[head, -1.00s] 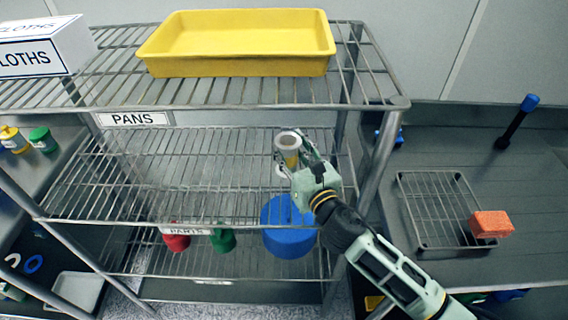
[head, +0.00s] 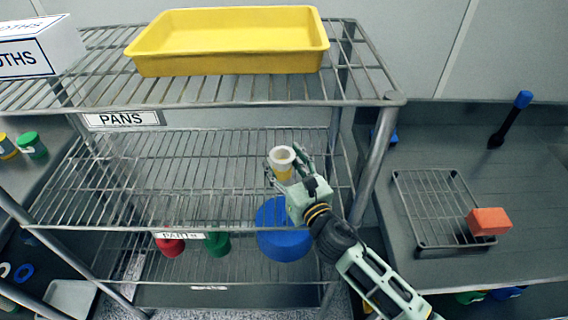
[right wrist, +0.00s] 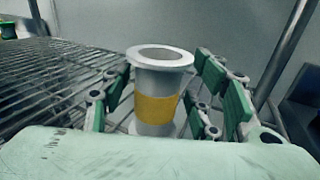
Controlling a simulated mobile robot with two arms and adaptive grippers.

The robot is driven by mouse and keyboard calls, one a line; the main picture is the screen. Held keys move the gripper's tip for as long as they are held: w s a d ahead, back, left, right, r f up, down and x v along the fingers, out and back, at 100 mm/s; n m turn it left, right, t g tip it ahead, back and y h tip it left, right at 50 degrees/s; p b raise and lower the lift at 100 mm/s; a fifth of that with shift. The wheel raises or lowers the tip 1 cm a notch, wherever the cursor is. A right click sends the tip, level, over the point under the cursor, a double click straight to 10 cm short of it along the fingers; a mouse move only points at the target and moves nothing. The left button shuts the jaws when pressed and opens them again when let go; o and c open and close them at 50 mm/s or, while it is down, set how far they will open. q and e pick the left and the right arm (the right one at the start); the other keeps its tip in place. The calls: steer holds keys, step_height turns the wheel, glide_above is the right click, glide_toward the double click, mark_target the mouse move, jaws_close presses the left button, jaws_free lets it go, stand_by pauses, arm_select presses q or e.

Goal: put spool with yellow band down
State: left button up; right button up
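The spool with the yellow band (head: 283,162) is white and upright at the right part of the middle wire shelf (head: 200,180). It also shows in the right wrist view (right wrist: 158,108), with its round hollow top facing up. My right gripper (head: 288,163) is around the spool, with its fingers spread to both sides. In the right wrist view, gaps show between the finger pads and the spool. The spool's base is partly hidden, but it appears to rest on the shelf wires. My left gripper is in neither view.
A yellow tray (head: 230,45) is on the top shelf. A blue round container (head: 284,235), a red spool (head: 170,245) and a green one (head: 217,244) are on the lower shelf. The middle shelf is clear left of the spool.

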steer(key=shift+r, duration=0.15)
steer(key=shift+s+d, duration=0.15)
steer(key=shift+s, duration=0.1)
steer(key=b+v, duration=0.1)
steer(key=v, duration=1)
steer(key=shift+s+d, duration=0.1)
steer(key=shift+s, duration=0.1)
